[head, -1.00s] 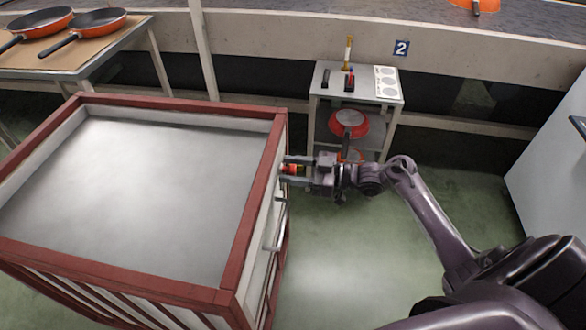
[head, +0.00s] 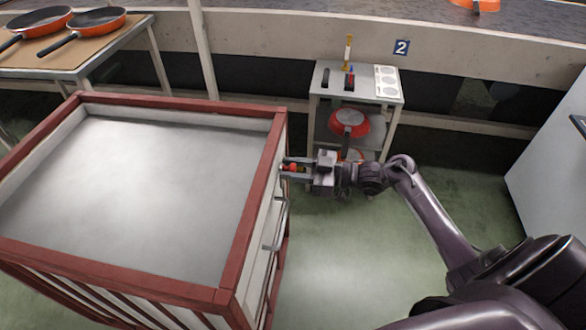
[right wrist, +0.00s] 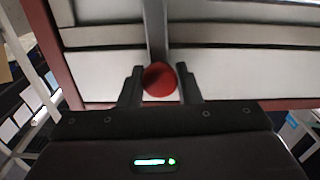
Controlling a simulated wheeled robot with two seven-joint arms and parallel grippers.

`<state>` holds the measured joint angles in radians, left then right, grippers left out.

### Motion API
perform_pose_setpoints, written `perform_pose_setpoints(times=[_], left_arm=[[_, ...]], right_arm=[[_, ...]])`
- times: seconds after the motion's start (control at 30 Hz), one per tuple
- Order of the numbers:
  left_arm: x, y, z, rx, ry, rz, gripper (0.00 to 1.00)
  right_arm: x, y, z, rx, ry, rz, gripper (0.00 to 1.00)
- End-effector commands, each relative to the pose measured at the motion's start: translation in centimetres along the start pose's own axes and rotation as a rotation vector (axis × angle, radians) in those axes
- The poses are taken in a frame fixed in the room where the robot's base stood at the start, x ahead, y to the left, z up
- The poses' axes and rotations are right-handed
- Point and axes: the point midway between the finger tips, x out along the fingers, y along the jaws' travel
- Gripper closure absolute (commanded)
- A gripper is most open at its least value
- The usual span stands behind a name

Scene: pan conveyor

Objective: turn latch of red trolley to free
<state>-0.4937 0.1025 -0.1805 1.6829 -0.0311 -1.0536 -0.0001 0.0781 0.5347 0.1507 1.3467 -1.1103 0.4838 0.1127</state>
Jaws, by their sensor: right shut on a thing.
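The red trolley (head: 248,235) stands at the left, with a red frame and a bare grey top. Its latch (head: 291,168) shows as a small red knob on the right side, near the far corner. My right gripper (head: 290,169) is shut on the latch. In the right wrist view, the round red latch knob (right wrist: 159,79) sits between the two dark fingers (right wrist: 160,85), in front of the trolley's pale panel (right wrist: 230,62). The fingers hide part of the latch, and I cannot tell its turned position. My left gripper is not in view.
A metal handle (head: 277,225) sticks out of the trolley's right side, nearer to me. A small stand (head: 312,110) with a red pan (head: 349,122) is behind my gripper. Pans (head: 97,22) lie on a table at back left. Green floor (head: 345,260) is clear right of the trolley.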

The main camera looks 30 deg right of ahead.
Motion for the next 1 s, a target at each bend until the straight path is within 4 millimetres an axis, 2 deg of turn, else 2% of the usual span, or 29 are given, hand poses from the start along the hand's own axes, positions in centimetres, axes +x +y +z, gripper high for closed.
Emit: perform_pose_setpoints(times=[0.27,0.73,1.0], left_arm=[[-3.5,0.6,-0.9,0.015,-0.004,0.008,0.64],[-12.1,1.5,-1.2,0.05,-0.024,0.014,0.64],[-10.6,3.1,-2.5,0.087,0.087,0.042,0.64]], right_arm=[[0.0,-0.1,0.3,-0.203,-0.001,-0.003,1.0],[0.0,-0.3,0.4,-0.651,0.0,-0.004,1.0],[0.0,-0.4,0.5,-0.907,0.0,-0.004,1.0]])
